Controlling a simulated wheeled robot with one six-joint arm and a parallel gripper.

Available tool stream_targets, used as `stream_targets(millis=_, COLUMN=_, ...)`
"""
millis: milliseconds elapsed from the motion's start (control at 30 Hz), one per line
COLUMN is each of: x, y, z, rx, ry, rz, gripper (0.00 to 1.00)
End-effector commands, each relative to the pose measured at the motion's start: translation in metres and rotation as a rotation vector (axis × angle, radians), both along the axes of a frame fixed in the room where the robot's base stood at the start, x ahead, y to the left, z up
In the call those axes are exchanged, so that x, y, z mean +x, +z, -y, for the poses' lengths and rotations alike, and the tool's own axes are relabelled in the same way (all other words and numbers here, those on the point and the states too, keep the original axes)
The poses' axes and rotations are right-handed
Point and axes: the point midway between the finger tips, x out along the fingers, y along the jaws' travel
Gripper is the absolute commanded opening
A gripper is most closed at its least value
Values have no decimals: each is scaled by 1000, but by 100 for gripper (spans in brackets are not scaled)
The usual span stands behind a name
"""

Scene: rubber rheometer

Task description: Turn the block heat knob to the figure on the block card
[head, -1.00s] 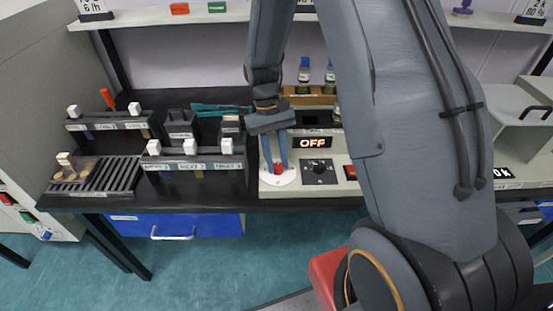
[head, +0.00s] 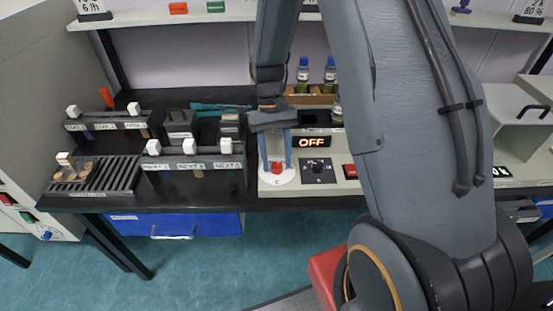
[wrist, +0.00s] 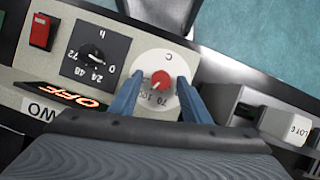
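The red knob (head: 277,168) sits on a round white dial plate marked C at the front of the grey control panel.
A black timer knob (head: 318,168), marked in h, sits right of the dial. A lit OFF display (head: 313,142) is behind it, and a red switch (wrist: 41,31) is beyond. A dark rack with white-topped handles (head: 190,147) stands close on the left. Bottles (head: 304,70) stand behind.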

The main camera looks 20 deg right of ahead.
Motion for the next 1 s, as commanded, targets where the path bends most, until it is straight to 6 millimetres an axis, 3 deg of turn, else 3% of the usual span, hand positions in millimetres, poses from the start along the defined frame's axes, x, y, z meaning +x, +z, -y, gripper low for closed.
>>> stream_targets(millis=367, x=2, y=5, z=0, rx=1, ry=0, rz=0, gripper=44)
stream_targets(millis=700, x=23, y=52, z=3, rx=1, ry=0, rz=3, gripper=44)
stream_targets(millis=1000, x=29, y=72, z=3, rx=1, ry=-1, rz=-1, gripper=44)
